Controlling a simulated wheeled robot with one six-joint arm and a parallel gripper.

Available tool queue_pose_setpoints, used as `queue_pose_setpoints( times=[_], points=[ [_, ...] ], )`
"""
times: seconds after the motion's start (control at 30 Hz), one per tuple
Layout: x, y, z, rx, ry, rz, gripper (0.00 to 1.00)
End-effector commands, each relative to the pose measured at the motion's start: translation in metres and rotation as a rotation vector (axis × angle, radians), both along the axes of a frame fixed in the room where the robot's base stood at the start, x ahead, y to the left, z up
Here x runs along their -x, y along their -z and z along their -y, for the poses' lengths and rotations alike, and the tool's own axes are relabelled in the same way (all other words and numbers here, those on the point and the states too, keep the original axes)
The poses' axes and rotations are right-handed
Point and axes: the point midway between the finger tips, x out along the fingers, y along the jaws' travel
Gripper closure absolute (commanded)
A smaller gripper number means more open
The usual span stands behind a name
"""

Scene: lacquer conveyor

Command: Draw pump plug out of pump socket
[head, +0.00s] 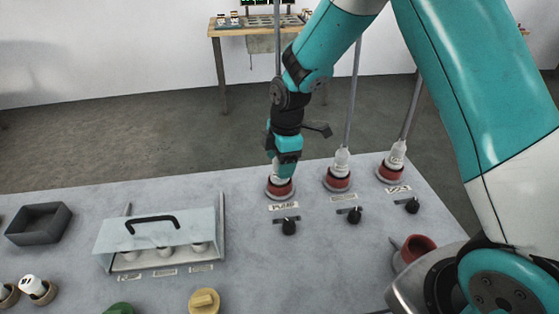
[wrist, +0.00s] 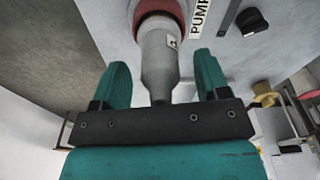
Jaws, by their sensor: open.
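The pump plug (wrist: 160,62) is a grey-white tapered body, upright in the red ring of the pump socket (wrist: 172,8). In the wrist view it stands between the two teal fingers of my gripper (wrist: 161,64), with a visible gap on each side. My gripper is open around the plug and not closed on it. In the head view my gripper (head: 282,172) hangs straight over the pump socket (head: 280,190), behind the PUMP label (head: 284,206), and hides most of the plug there.
Two similar plugs, the middle one (head: 342,161) and the right one (head: 397,153), stand in red sockets to the right, with cables rising. Black knobs (head: 289,227) sit in front. A clear-covered box (head: 160,240) with a black handle and a dark tray (head: 39,224) lie left.

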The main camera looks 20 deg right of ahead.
Motion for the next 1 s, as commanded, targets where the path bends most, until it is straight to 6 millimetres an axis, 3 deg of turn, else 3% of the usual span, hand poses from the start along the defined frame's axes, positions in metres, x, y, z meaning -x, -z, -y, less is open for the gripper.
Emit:
queue_pose_setpoints(
  times=[0.37,0.4,0.63,0.67,0.7,0.8,1.0],
  points=[
    [0.0000,0.0078,-0.0010,0.000,0.000,0.001,0.31],
    [0.0000,0.0078,-0.0010,0.000,0.000,0.000,0.34],
    [0.0000,0.0076,-0.0010,0.000,0.000,0.000,0.87],
    [0.0000,0.0075,-0.0010,0.000,0.000,0.000,0.89],
    [0.0000,0.0075,-0.0010,0.000,0.000,0.000,0.69],
    [0.0000,0.0075,-0.0010,0.000,0.000,0.000,0.90],
    [-0.0002,0.0042,-0.0010,0.000,0.000,0.001,0.90]
  ],
)
